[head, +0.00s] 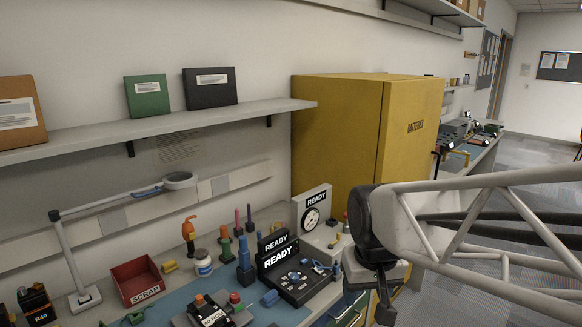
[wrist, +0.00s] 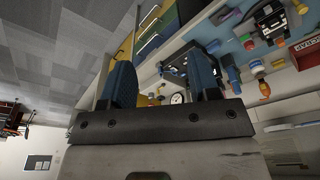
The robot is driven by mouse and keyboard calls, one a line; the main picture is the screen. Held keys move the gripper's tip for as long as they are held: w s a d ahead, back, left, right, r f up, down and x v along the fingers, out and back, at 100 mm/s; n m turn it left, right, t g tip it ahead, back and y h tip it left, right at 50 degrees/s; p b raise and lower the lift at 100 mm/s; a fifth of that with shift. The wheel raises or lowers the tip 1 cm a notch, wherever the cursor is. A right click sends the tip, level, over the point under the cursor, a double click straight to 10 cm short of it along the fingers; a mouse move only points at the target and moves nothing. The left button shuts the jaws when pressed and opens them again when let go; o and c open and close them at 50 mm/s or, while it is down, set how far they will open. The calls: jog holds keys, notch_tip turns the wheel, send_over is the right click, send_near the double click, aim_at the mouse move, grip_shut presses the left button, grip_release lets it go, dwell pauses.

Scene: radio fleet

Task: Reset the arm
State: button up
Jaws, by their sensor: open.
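My gripper (head: 384,296) hangs at the end of my white tubular arm, at the right of the head view, in front of the yellow cabinet and beside the bench's right end. In the wrist view my gripper (wrist: 163,85) shows two blue fingers set apart, with nothing held between them. The bench and its tools lie beyond the fingers, and the picture is tilted. In the head view my arm reaches in from the right edge.
A bench carries a red SCRAP bin (head: 139,283), a black READY unit (head: 290,273), a gauge box (head: 313,219) and a lamp (head: 68,250). A yellow batteries cabinet (head: 340,130) stands behind. A wall shelf (head: 160,124) holds boxes. Open floor (head: 465,290) lies at right.

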jog(key=s+d+m, duration=0.1)
jog(key=s+d, duration=0.4)
jog(key=s, duration=0.5)
jog(key=shift+s+f+t, duration=0.3)
jog(key=shift+f, duration=0.05)
